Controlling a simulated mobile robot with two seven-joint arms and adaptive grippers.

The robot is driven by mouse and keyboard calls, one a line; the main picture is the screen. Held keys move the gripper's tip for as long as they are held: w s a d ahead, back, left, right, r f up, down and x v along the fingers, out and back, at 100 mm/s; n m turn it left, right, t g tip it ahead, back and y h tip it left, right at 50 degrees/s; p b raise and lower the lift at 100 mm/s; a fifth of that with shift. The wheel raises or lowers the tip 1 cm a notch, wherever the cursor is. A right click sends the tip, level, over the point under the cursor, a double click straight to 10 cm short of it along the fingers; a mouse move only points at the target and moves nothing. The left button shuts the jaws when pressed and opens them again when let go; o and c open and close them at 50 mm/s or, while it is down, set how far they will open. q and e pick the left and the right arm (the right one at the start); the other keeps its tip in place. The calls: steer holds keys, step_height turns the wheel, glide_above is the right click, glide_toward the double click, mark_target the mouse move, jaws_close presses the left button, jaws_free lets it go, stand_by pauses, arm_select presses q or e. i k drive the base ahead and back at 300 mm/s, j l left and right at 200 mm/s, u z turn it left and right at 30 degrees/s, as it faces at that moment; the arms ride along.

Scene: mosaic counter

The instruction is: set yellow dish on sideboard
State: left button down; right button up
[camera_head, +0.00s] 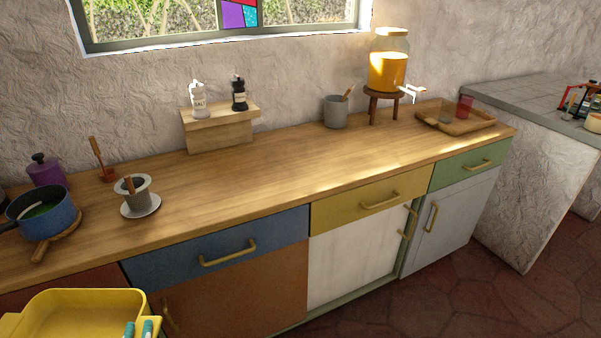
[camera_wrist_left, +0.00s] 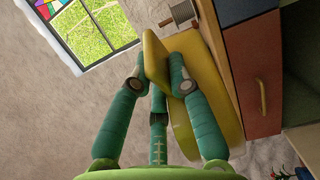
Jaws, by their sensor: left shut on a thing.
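The yellow dish (camera_head: 70,305) is at the lower left of the head view, in front of the sideboard and apart from its top. It is a deep rectangular dish with a handle at its side. My left gripper (camera_head: 141,328) is shut on the dish's near right part; only its teal fingertips show there. In the left wrist view my teal fingers (camera_wrist_left: 163,78) close on the handle of the yellow dish (camera_wrist_left: 208,110). The sideboard (camera_head: 270,165) has a long wooden top over coloured drawers. My right gripper is in neither view.
A blue pot (camera_head: 52,222) and a grey dripper on a saucer (camera_head: 141,205) stand on the left. A shaker riser (camera_head: 222,130), a grey mug (camera_head: 335,113), a juice dispenser (camera_head: 388,75) and a wooden tray (camera_head: 478,125) stand behind. The middle front is clear.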

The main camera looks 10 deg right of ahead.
mark_target(332, 159)
steer(key=i+l, duration=0.1)
steer(key=l, duration=0.3)
steer(key=i+l, duration=0.15)
steer(key=l, duration=0.25)
steer(key=i+l, duration=0.1)
steer(key=l, duration=0.3)
steer(key=i+l, duration=0.1)
steer(key=l, duration=0.3)
steer(key=i+l, duration=0.15)
steer(key=l, duration=0.25)
steer(key=i+l, duration=0.1)
steer(key=l, duration=0.25)
steer(key=i+l, duration=0.15)
steer(key=l, duration=0.25)
steer(key=i+l+z, duration=0.1)
steer(key=l, duration=0.3)
